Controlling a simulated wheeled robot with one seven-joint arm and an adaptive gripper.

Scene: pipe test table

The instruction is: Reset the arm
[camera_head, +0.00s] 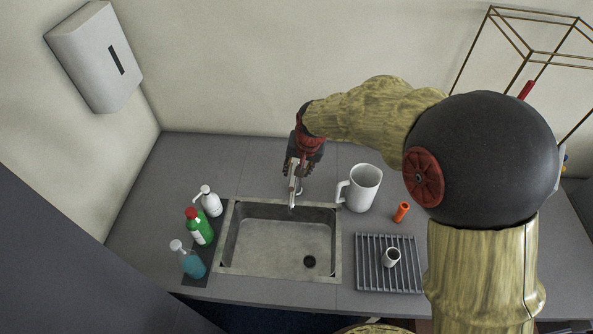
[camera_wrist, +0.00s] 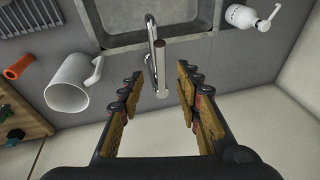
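My gripper (camera_wrist: 160,100) is open in the wrist view, with its two fingers spread apart and nothing between their tips. The silver faucet (camera_wrist: 155,55) shows just beyond the fingertips in that view; I cannot tell whether anything touches it. In the head view my gripper (camera_head: 303,160) hangs above the back edge of the sink, over the faucet (camera_head: 293,190), and partly hides it. My arm reaches in from the right.
The sink (camera_head: 270,245) is empty. A white pitcher (camera_head: 362,188), an orange object (camera_head: 401,212) and a drying rack (camera_head: 372,275) with a small cup (camera_head: 391,257) are at right. Several bottles, including a green one (camera_head: 199,228), stand left. A dispenser (camera_head: 95,57) hangs on the wall.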

